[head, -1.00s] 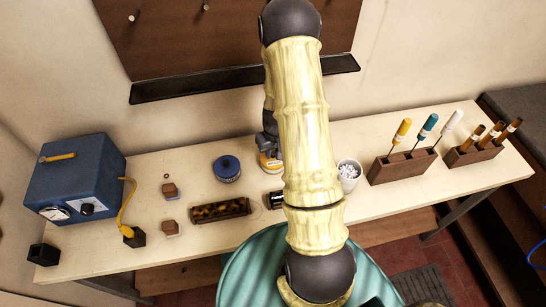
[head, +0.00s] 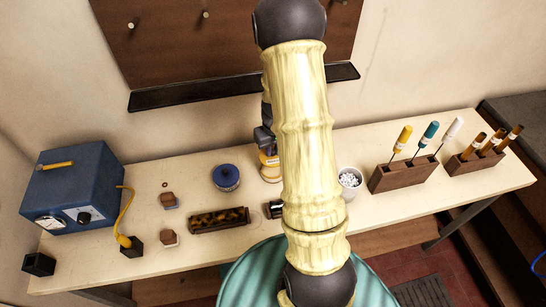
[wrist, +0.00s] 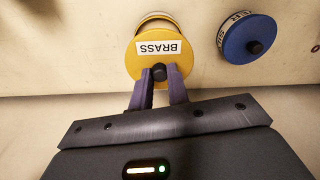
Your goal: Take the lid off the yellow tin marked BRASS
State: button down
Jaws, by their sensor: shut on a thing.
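The yellow lid (wrist: 157,50) marked BRASS fills the top middle of the wrist view, its label upside down. My gripper (wrist: 160,74) is shut on the dark knob at the lid's middle, one purple finger on each side. A curved part of the yellow tin (wrist: 155,20) shows behind the lid's far edge; whether there is a gap between them is hard to tell. In the head view the yellow tin (head: 270,172) stands on the bench, partly hidden by my arm, with my gripper (head: 266,149) above it.
A blue tin (head: 226,177) with a dark knob stands to the left; it also shows in the wrist view (wrist: 250,40). A tortoiseshell-patterned tray (head: 219,220) lies in front. A white cup (head: 349,181) and wooden tool racks (head: 404,172) are to the right. A blue box (head: 72,188) stands far left.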

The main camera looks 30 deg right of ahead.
notch_tip(320, 180, up, 4)
jog(key=shift+r, duration=0.1)
dwell(0.7)
